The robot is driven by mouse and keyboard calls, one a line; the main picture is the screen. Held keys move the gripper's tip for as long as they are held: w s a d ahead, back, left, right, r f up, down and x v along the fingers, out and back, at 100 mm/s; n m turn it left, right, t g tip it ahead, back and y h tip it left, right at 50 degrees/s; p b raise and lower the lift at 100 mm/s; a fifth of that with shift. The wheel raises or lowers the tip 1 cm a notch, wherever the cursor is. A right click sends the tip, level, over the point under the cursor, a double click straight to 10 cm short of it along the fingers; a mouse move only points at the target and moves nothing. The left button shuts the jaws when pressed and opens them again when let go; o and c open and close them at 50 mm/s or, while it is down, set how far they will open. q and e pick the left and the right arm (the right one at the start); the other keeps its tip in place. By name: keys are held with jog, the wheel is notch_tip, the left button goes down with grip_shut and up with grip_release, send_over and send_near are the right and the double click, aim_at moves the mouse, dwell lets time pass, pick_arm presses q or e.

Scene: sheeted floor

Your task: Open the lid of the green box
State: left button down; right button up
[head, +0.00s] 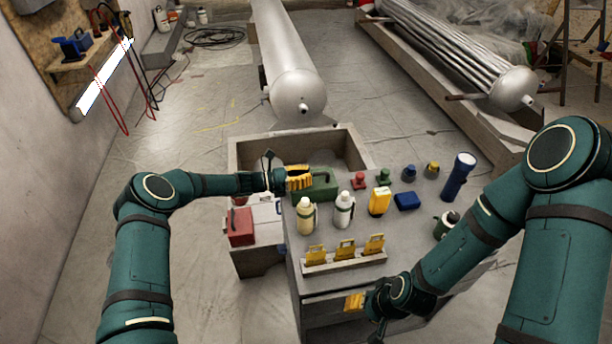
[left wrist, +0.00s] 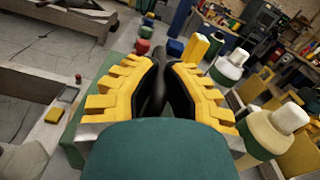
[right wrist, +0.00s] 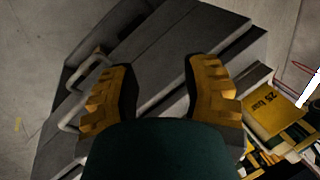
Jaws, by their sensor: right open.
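The green box (head: 322,188) lies on the grey cabinet top in the head view, behind two pale bottles. My left gripper (head: 298,178) is at its left part, low over it and covering some of it. In the left wrist view, part of the green box (left wrist: 76,135) shows beside and under the fingers. The box's lid and handle are largely hidden. My right gripper (head: 357,300) is open and empty by the cabinet front; it also shows in the right wrist view (right wrist: 160,68).
Two bottles (head: 307,214) (head: 343,209) stand just in front of the box. A rack of yellow tags (head: 345,258), a yellow block (head: 379,201) and a blue flashlight (head: 459,175) share the top. A red box (head: 240,226) sits at left. An open bin (head: 240,153) stands behind.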

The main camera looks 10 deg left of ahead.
pick_arm(q)
jog(key=shift+w, duration=0.1)
jog(key=n, duration=0.1)
jog(key=w+r+n+b, duration=0.1)
jog(key=n, duration=0.1)
jog(key=shift+w+a+r+b, duration=0.2)
jog(key=shift+a+r+b, duration=0.05)
jog(key=shift+b, duration=0.1)
jog(key=shift+w+a+r+n+b, duration=0.1)
jog(key=shift+w+r+n+b, duration=0.2)
jog(key=shift+n, duration=0.35)
jog(key=shift+w+a+r+n+b, duration=0.15)
jog(key=shift+w+n+b, duration=0.2)
jog(key=shift+n, duration=0.35)
jog(key=shift+w+a+r+n+b, duration=0.15)
jog(key=shift+w+r+n, duration=0.2)
jog(key=shift+n, duration=0.3)
jog(key=shift+f, duration=0.1)
